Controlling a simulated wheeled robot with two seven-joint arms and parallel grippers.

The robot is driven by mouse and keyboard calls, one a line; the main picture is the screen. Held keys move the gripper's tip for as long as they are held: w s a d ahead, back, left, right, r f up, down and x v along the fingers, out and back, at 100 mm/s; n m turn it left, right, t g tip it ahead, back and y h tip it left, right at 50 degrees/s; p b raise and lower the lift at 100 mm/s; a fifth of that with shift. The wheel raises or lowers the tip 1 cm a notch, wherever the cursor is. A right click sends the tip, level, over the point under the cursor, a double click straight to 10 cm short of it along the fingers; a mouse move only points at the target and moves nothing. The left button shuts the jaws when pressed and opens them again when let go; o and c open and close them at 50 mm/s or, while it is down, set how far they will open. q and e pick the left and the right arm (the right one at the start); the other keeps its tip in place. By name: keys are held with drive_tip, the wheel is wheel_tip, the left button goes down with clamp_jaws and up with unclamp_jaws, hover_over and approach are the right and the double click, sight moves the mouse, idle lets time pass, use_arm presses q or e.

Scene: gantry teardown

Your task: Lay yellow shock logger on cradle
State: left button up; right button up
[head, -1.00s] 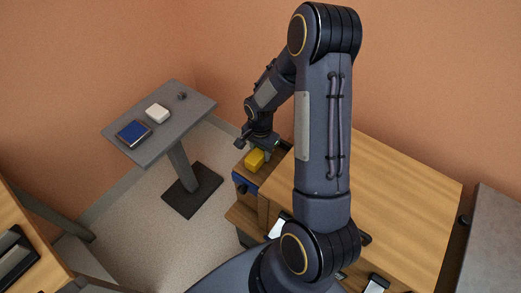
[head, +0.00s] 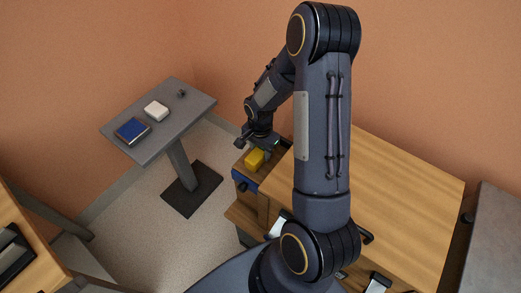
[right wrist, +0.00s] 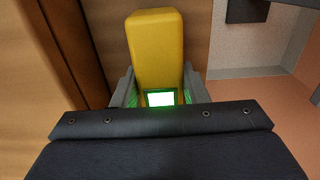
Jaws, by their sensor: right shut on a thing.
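The yellow shock logger (head: 254,159) is a small yellow block at the left end of the wooden furniture in the head view. My right gripper (head: 262,146) is shut on it from above. In the right wrist view the logger (right wrist: 155,45) stands out lengthwise between the two grey fingers, with a lit green-white screen at its near end. I cannot tell whether its underside touches the wooden surface. I cannot make out a cradle for certain. My left gripper is not in view.
A grey pedestal table (head: 172,137) at the left holds a blue item (head: 132,131), a white box (head: 156,111) and a small dark knob (head: 181,93). A wooden tabletop (head: 405,200) lies right of my arm, largely clear. Something blue (head: 244,183) sits below the logger.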

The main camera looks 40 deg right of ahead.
drive_tip(key=shift+f, duration=0.2)
drive_tip(key=o, duration=1.2)
drive_tip(key=shift+r, duration=0.1)
wheel_tip(320, 180, up, 8)
drive_tip(key=p, duration=0.5)
